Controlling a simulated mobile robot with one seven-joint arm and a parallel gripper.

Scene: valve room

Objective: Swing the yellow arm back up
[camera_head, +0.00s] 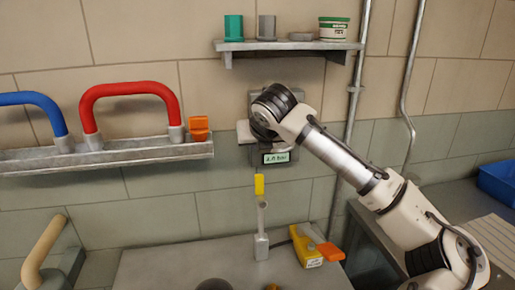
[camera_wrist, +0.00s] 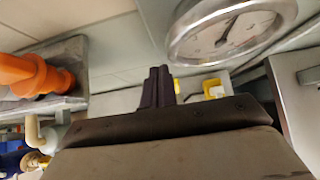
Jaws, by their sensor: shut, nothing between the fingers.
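A short yellow piece (camera_head: 259,184), which looks like the tip of the yellow arm, hangs low below the grey wall box (camera_head: 285,157) in the head view. Its upper part and pivot are hidden or too small to make out. My wrist covers most of the wall box. My gripper (camera_wrist: 158,87) shows in the wrist view with its dark fingers together and empty. A small yellow thing (camera_wrist: 212,86) lies beyond the fingers to the right; I cannot tell whether it is the arm. A round dial gauge (camera_wrist: 232,30) is at upper right in the wrist view.
A shelf (camera_head: 290,46) with cups and a tub is above my wrist. A ledge (camera_head: 110,152) with red (camera_head: 128,88) and blue (camera_head: 35,97) handles is at left. A metal tool (camera_head: 262,245) and a yellow-orange object (camera_head: 305,250) are on the bench. Pipes (camera_head: 352,100) run at right.

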